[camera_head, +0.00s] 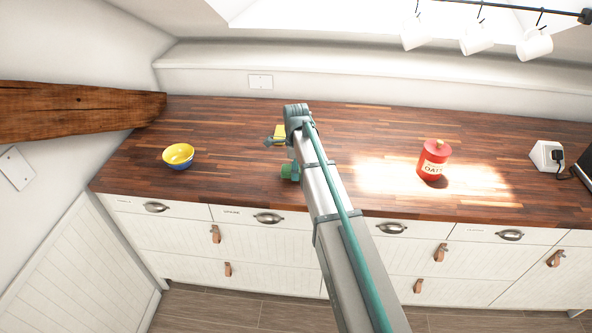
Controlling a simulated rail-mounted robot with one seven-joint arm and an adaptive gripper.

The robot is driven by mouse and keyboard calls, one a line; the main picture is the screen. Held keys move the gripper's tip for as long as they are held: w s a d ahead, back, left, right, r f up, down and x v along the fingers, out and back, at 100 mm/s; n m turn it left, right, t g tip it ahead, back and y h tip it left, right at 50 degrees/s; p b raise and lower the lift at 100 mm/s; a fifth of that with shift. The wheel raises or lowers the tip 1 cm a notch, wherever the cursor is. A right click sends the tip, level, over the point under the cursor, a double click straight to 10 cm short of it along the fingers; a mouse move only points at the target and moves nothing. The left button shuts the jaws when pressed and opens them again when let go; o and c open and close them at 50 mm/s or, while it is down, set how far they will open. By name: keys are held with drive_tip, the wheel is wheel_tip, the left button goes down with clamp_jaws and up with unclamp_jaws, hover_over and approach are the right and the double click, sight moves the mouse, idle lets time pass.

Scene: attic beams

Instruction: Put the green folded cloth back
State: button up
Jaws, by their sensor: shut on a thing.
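My arm reaches up the picture over the wooden counter, and its forearm covers most of my gripper (294,173). A small green piece (287,171), which looks like the green folded cloth, shows just left of the forearm at my gripper. My gripper is shut on it. The fingertips and most of the cloth are hidden, so I cannot tell whether the cloth touches the counter.
The wooden counter (235,180) has a yellow and blue bowl (178,156) at left and a red canister (433,161) at right. A small yellow thing (280,131) shows beside my wrist. White mugs (476,39) hang above right. A wooden beam (80,112) juts in at left.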

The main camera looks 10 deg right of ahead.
drive_tip(key=shift+f, duration=0.5)
drive_tip(key=shift+f, duration=0.2)
drive_tip(key=o, duration=1.1)
drive_tip(key=shift+r, duration=0.15)
wheel_tip(320, 180, up, 12)
drive_tip(key=b, duration=0.3)
drive_tip(key=shift+r, duration=0.1)
drive_tip(key=shift+a, duration=0.1)
